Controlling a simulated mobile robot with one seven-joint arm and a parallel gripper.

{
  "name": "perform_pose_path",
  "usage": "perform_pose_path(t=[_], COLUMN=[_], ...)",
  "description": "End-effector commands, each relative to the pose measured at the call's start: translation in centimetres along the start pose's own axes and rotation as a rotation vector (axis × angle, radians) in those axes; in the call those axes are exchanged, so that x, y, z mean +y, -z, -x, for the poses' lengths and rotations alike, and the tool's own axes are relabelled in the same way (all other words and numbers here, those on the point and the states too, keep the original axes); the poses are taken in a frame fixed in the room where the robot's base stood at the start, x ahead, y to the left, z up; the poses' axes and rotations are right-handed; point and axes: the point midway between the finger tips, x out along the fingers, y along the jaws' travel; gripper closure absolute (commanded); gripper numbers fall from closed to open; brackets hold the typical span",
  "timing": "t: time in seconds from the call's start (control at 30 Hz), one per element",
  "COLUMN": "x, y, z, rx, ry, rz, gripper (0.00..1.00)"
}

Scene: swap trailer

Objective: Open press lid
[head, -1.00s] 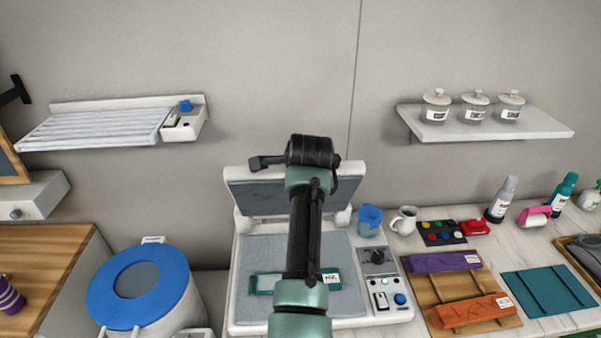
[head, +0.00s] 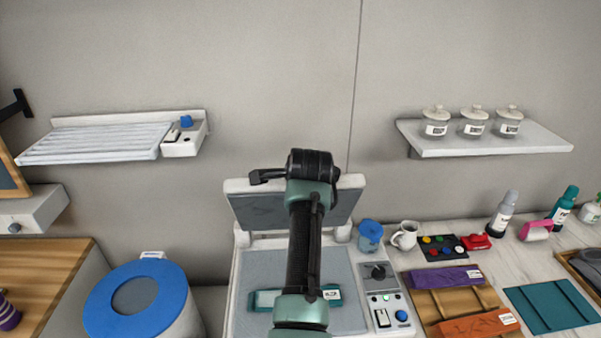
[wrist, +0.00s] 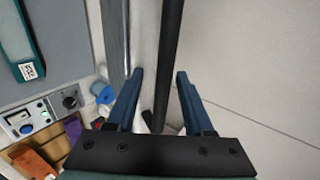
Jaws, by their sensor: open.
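The press has a white frame and a grey pad (head: 258,272). In the head view its lid (head: 346,207) is raised and tilted back toward the wall, with its dark underside facing me. A teal strip with a white label (head: 331,294) lies on the pad, partly behind my arm. In the wrist view my gripper (wrist: 160,73) is open, with two blue fingers apart. A dark bar (wrist: 171,55), apparently the lid's handle, runs between or just beyond the fingers; I cannot tell whether it touches them. In the head view my arm hides the fingers and the lid's middle.
A blue-rimmed round tub (head: 108,306) stands left of the press. The control panel (head: 388,298), a blue cup (head: 370,236) and a white mug (head: 405,236) are close on its right. Wall shelves hang at left (head: 95,146) and right (head: 490,143). The wall behind the lid is bare.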

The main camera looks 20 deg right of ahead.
Motion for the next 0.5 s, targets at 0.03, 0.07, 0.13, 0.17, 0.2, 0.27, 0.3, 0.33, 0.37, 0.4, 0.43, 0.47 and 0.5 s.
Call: perform_pose_path(t=[0.03,0.07,0.13,0.17,0.2,0.27,0.3,0.33,0.37,0.4,0.43,0.47,0.5], x=[0.0,0.0,0.0,0.0,0.1,0.2,0.2,0.1,0.1,0.1,0.2,0.2,0.2], y=[0.0,0.0,0.0,0.0,0.0,0.0,0.0,-0.1,0.0,0.0,0.0,0.0,0.0], z=[0.1,0.3,0.8,1.0,1.4,2.1,2.6,3.0,3.5,4.0,4.5,4.9,5.5], rx=[0.0,0.0,0.0,0.0,0.0,0.0,0.0,0.0,0.0,0.0,0.0,0.0,0.0], ry=[0.001,0.002,0.002,0.003,0.003,0.002,0.003,0.004,0.004,0.004,0.004,0.003,0.004], rz=[0.0,0.0,0.0,0.0,0.0,0.0,0.0,0.001,0.001,0.001,0.0,0.0,0.0], gripper=[0.48,0.48,0.48,0.48,0.48,0.48,0.48,0.48,0.48,0.48,0.48,0.48,0.48])
